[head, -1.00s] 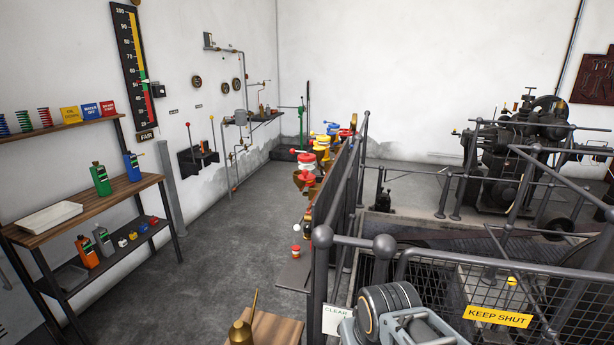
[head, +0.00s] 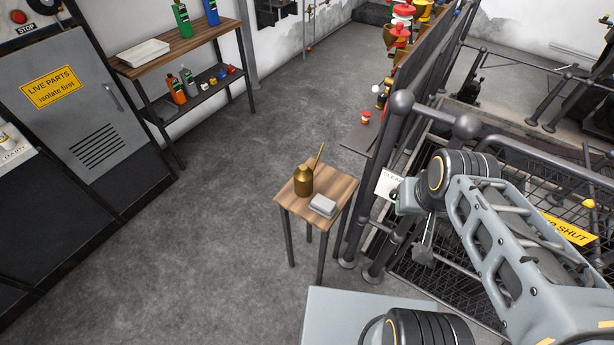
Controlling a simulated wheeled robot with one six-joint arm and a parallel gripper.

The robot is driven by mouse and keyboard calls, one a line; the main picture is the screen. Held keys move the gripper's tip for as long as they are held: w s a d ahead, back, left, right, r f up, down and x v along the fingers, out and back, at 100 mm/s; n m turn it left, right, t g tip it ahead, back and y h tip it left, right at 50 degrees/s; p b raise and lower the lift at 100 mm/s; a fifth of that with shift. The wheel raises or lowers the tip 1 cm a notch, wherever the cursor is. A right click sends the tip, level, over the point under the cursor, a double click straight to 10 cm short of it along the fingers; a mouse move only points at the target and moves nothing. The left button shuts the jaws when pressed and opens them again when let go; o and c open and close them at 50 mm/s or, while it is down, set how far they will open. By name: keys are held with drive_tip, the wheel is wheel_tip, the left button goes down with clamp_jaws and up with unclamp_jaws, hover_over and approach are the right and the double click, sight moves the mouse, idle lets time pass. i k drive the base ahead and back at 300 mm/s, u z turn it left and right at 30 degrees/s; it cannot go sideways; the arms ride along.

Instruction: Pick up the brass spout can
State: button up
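The brass spout can (head: 303,182) stands upright on a small wooden-topped table (head: 333,186) in the head view. Its round body is dull gold and its thin spout slants up to the right. My arm reaches in from the right, and my gripper (head: 424,254) seems to hang below it, to the right of the can and well apart from it. The gripper is small and partly hidden by my arm, so I cannot tell whether its fingers are open or shut. Nothing shows as touching the can.
A pale grey block (head: 323,206) lies on the table to the right of the can. A shelf (head: 190,48) and a grey cabinet (head: 75,95) are at the left. The floor (head: 200,230) between is clear.

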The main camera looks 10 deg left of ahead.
sight(303, 175)
drive_tip(key=u, duration=0.5)
drive_tip(key=k, duration=0.6)
drive_tip(key=u, duration=1.2)
drive_tip(key=i, duration=0.9)
drive_tip(key=u, duration=0.5)
